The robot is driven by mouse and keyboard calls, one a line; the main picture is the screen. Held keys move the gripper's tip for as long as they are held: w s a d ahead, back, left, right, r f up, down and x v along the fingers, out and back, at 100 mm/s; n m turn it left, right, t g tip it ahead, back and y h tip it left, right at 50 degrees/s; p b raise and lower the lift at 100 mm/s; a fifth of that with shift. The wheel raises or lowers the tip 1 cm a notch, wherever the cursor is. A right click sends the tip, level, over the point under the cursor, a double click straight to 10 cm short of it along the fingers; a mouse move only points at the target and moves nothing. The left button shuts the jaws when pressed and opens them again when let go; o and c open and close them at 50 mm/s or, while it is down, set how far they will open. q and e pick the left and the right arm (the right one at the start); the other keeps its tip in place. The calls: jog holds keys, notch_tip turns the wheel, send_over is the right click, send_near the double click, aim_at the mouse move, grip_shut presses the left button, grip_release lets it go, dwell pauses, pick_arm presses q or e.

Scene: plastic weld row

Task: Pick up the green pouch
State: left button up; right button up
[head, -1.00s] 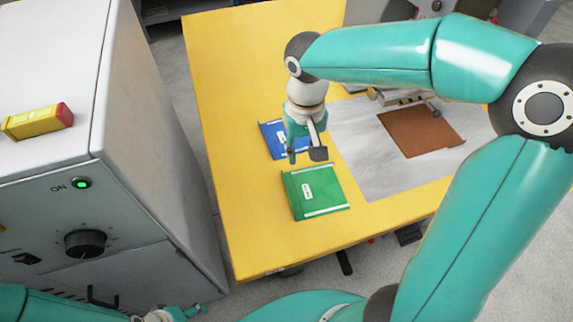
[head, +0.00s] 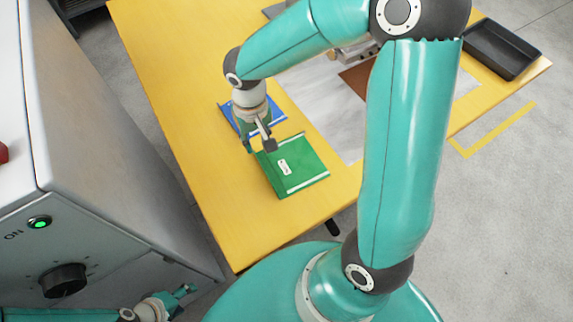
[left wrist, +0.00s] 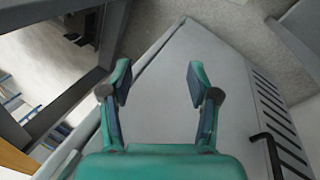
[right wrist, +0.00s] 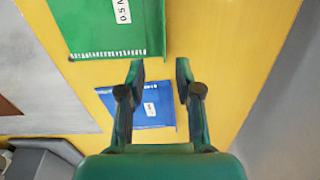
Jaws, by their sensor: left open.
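The green pouch (head: 305,166) lies flat on the yellow table, with a white label and a pale strip along one edge. It also shows at the top left of the right wrist view (right wrist: 90,28). My right gripper (head: 258,146) is above the table at the pouch's far left corner, overlapping it in the head view. Its fingers (right wrist: 160,72) are apart and empty; I cannot tell its exact height. My left gripper (head: 184,296) is low at the left, off the table, beside the grey machine. Its fingers (left wrist: 158,82) are apart and empty.
A blue pouch (head: 281,116) lies just behind the green one, partly hidden by my right gripper; it also shows in the right wrist view (right wrist: 146,108). A brown sheet (head: 354,82) lies on a grey mat (head: 310,98). A black tray (head: 500,48) stands far right. The grey machine (head: 110,140) stands left.

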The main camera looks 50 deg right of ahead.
aim_at(257, 156)
jog(key=shift+w+a+f, duration=0.1)
jog(key=shift+a+f, duration=0.05)
jog(key=shift+f, duration=1.35)
jog(key=shift+a+f, duration=0.15)
jog(key=shift+f, duration=1.35)
grip_shut()
